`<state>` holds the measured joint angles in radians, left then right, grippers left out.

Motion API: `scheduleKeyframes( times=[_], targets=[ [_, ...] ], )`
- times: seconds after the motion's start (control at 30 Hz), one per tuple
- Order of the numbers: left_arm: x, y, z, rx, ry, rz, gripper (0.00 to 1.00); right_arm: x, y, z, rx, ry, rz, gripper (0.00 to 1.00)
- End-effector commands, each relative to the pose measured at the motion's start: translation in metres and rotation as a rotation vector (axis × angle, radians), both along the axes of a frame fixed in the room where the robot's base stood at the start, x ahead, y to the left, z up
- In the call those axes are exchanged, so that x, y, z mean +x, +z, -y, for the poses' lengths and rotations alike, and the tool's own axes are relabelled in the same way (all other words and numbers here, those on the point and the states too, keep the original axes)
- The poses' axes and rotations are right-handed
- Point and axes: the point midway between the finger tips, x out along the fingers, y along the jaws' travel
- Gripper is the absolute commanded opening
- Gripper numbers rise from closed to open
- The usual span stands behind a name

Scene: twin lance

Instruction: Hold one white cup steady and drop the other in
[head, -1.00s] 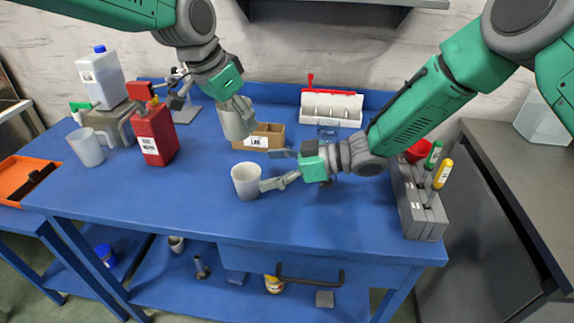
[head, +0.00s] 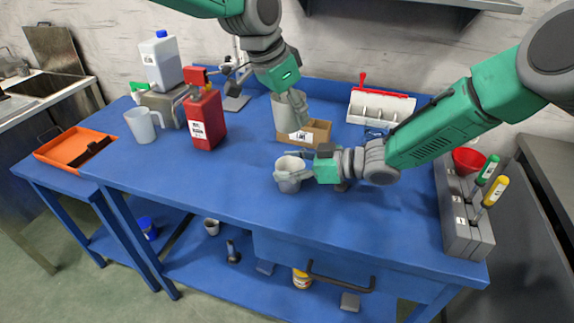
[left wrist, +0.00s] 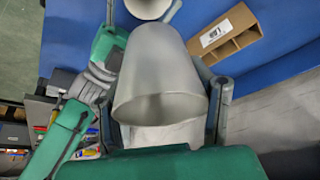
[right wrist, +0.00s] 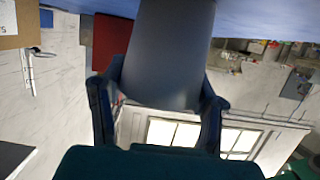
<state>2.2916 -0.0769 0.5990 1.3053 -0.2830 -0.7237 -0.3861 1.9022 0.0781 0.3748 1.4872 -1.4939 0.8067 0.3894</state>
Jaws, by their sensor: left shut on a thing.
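One white cup (head: 289,184) stands upright on the blue bench (head: 235,205). My right gripper (head: 294,167) has its fingers on either side of this cup. The cup also fills the space between the fingers in the right wrist view (right wrist: 170,50); whether they press on it I cannot tell. My left gripper (head: 297,105) is shut on the other white cup (head: 283,117), above and behind the standing one. This held cup shows between the fingers in the left wrist view (left wrist: 160,65), with the standing cup's rim (left wrist: 148,8) at the top edge.
A cardboard bin (head: 313,136) sits just behind the cups. A red canister (head: 205,120), a white jug (head: 144,125) and a larger bottle (head: 164,62) stand at left. A white-red rack (head: 380,106) is behind; a grey tool holder (head: 466,220) is at right. The front bench is clear.

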Motion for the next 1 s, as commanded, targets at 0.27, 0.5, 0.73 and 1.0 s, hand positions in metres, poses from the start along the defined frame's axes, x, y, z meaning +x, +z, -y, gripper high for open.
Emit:
scheduleKeyframes(
  times=[0.27,0.5,0.73,1.0],
  targets=[
    [0.000,-0.009,0.000,-0.001,-0.001,-0.002,0.35,0.000,0.000,0.000,-0.002,0.000,-0.001,0.27],
    [0.000,-0.026,-0.002,-0.002,0.000,-0.001,0.35,0.000,-0.001,-0.002,-0.003,0.000,-0.001,0.27],
    [0.000,-0.042,0.000,-0.001,0.001,-0.001,0.35,0.000,-0.001,0.000,-0.002,0.000,-0.002,0.27],
    [-0.001,-0.061,0.000,0.000,-0.001,-0.002,0.35,0.000,-0.001,0.000,-0.002,0.000,-0.002,0.27]
  ],
)
